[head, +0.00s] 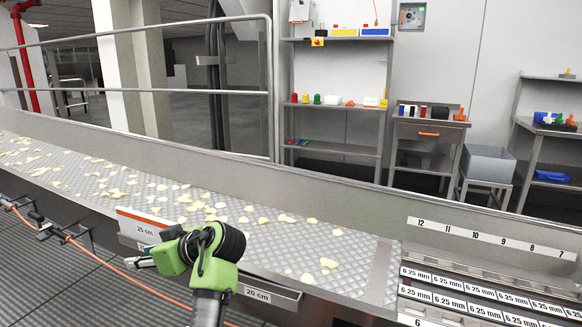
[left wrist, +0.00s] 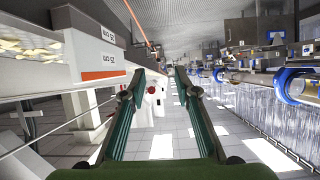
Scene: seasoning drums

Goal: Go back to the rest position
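My left arm, green and black, comes in at the lower middle of the head view. Its gripper (head: 140,262) points left, beside the near side of the conveyor, close to a white "25 cm" plate (head: 142,226) with an orange stripe. In the left wrist view the two dark green fingers (left wrist: 159,76) stand wide apart with nothing between them. The same kind of plate (left wrist: 98,52) shows to the left of the fingers there, apart from them. My right gripper is in neither view.
The conveyor (head: 160,200) carries many scattered yellow chips. A stepped metal panel with "6.25 mm" labels (head: 450,286) is at the lower right. Shelves (head: 335,150) and a small table stand behind. The left wrist view shows open tiled floor (left wrist: 172,146) and machinery at right.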

